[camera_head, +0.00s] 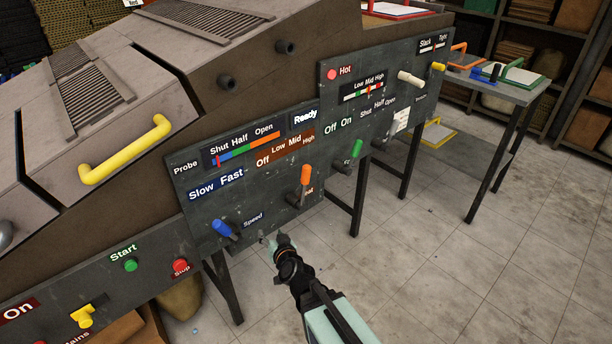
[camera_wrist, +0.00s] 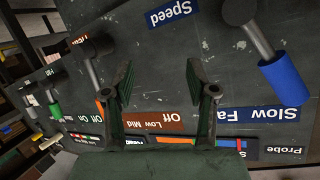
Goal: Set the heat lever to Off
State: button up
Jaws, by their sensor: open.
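The heat lever (camera_head: 305,175) has an orange handle on a dark rod and stands nearly upright on the grey panel. It is toward the right side of its brown Off, Low, Mid, High label (camera_head: 285,149). In the wrist view, which is upside down, its rod (camera_wrist: 95,75) is just left of the left finger, and that finger partly hides the handle. The label also shows there (camera_wrist: 155,121), with Off at its right end. My gripper (camera_head: 272,241) is low in front of the panel, left of the lever. Its fingers (camera_wrist: 165,75) are apart with nothing between them.
The blue speed lever (camera_head: 224,229) is on the panel to the left of my gripper, and it shows on the right in the wrist view (camera_wrist: 283,83). A green lever (camera_head: 357,149) stands farther right. Table legs are behind; the tiled floor (camera_head: 440,255) at right is open.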

notch_tip(320, 180, up, 4)
jog(key=w+d+m+t+h, duration=0.1)
jog(key=w+d+t+h, duration=0.1)
jog(key=m+t+h, duration=0.2)
jog(key=m+h, duration=0.1)
jog(key=h, duration=0.3)
send_near(306, 177)
jog(key=shift+y, duration=0.3)
jog(key=w, duration=0.3)
jog(key=w+d+p, duration=0.1)
jog(key=w, duration=0.3)
jog(key=w+d, duration=0.1)
jog(key=w, duration=0.3)
jog(key=shift+w, duration=0.2)
jog(key=shift+c, duration=0.3)
grip_shut()
